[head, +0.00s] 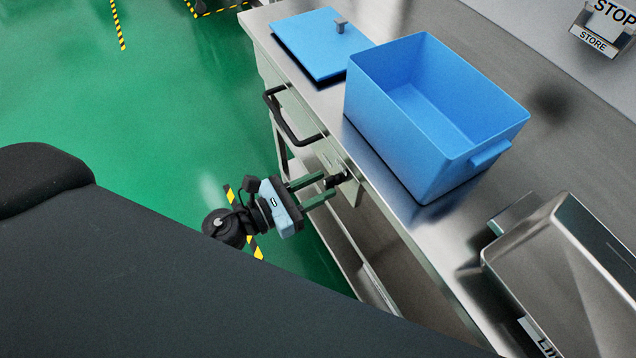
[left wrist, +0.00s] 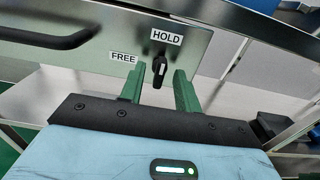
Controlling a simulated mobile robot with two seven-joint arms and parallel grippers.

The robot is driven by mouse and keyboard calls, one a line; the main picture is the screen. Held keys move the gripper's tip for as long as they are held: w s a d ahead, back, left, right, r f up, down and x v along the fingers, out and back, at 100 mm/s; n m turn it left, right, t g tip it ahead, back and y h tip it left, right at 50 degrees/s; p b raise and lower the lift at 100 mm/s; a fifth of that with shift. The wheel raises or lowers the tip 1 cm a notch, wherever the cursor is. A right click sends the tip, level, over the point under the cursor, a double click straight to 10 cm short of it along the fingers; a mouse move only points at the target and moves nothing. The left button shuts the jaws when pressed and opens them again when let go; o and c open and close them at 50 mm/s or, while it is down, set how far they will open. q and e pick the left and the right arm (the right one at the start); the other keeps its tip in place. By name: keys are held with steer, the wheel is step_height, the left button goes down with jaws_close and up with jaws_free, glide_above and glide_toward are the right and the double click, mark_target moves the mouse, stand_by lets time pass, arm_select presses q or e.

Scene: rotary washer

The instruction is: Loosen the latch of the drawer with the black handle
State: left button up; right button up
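The drawer's black handle (head: 284,122) is a bar on the metal drawer front below the worktop edge. It also shows at the upper left of the left wrist view (left wrist: 45,41). The latch (left wrist: 159,71) is a small black knob to the right of the handle, roughly upright, its upper end towards the HOLD label (left wrist: 167,38). The FREE label (left wrist: 123,58) is to its left. In the head view the latch (head: 337,179) is partly covered. My left gripper (head: 325,186) is open, its green fingers on either side of the latch; contact cannot be told.
On the metal worktop (head: 400,215) above stand an open blue bin (head: 400,125), a flat blue lid (head: 318,45) and a metal tray (head: 570,270). A lower shelf (head: 345,255) runs under the drawer. The green floor at left is mostly clear.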

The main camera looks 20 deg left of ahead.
arm_select(q)
steer(key=shift+w+d, duration=0.2)
steer(key=shift+w, duration=0.05)
jaws_close()
